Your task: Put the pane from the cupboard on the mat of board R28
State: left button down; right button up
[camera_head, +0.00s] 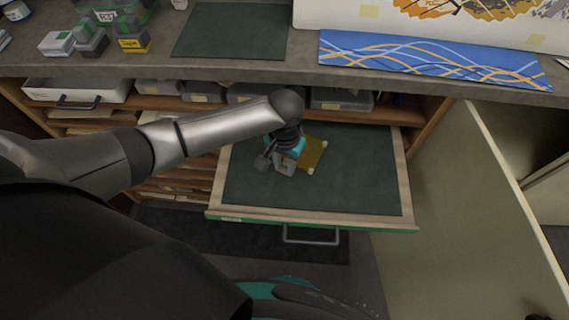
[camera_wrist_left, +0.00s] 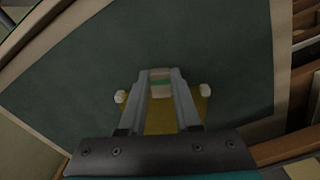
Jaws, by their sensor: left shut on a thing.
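An amber-yellow pane (camera_head: 314,152) with pale corner pieces is over the green-lined open drawer, left of its middle. My left gripper (camera_head: 288,166) is shut on the pane and hides part of it. In the left wrist view the pane (camera_wrist_left: 160,120) lies between and under the fingers (camera_wrist_left: 161,82), with a pale, green-banded piece at the fingertips. I cannot tell whether the pane touches the drawer floor. A dark green mat (camera_head: 232,30) lies bare on the worktop. No R28 label is readable.
The open drawer (camera_head: 350,190) has wooden sides and a green front with a metal handle. A pale cupboard door (camera_head: 490,200) stands open at the right. A blue patterned panel (camera_head: 425,60) and small boxes (camera_head: 75,40) occupy the worktop. Shelves with grey bins are below it.

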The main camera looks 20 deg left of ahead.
pick_arm(q)
jog(key=shift+f, duration=0.15)
jog(key=c, duration=0.6)
grip_release()
notch_tip(320, 180, up, 12)
jog(key=p, duration=0.3)
jog(key=shift+r+p, duration=0.2)
jog(key=shift+p, duration=0.2)
